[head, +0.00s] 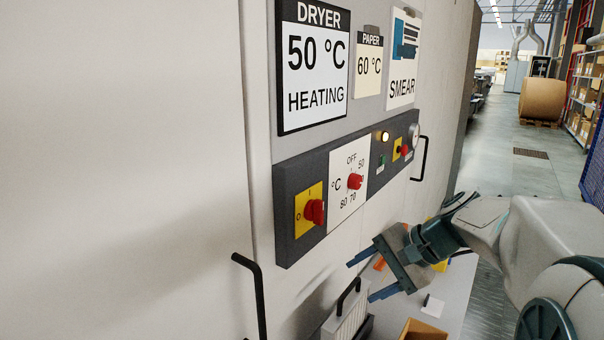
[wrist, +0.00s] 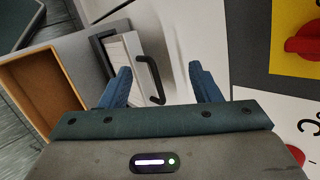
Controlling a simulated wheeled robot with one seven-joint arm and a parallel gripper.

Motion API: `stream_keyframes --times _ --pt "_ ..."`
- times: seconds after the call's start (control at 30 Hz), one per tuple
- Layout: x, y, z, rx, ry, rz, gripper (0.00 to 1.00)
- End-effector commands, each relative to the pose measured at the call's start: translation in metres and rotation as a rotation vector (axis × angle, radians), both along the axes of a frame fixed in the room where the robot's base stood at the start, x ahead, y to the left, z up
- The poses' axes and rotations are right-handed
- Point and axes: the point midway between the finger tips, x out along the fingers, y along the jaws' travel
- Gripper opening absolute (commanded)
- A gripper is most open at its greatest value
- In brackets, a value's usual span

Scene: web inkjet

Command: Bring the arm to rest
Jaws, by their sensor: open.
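My gripper (head: 362,277) is at the lower middle of the head view, with its two blue fingers spread apart and nothing between them. In the wrist view my gripper (wrist: 160,82) is also open and empty. It is held in front of the machine, below the control panel (head: 290,245), and appears clear of it. My arm reaches in from the right side of the head view.
The panel carries a red switch (head: 315,212), a temperature knob (head: 355,181) and a lit lamp (head: 385,136). A black-handled box (head: 343,318) and a cardboard box (head: 424,329) are below. A black handle (head: 260,300) sticks out at left. An aisle lies beyond my arm.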

Motion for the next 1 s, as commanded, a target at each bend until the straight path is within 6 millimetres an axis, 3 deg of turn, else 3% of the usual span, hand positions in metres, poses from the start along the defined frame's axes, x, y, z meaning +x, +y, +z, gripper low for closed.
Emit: stream_keyframes --times 0.03,0.2,0.4,0.6,1.0 --pt "-0.024 0.009 -0.01 -0.098 -0.003 0.058 0.57" --pt "-0.095 0.009 -0.048 -0.439 -0.045 0.263 0.57" --pt "-0.146 -0.009 -0.075 -0.733 -0.139 0.48 0.57" --pt "-0.161 -0.017 -0.084 -0.851 -0.194 0.58 0.57" --pt "-0.162 -0.018 -0.085 -0.859 -0.196 0.586 0.57"
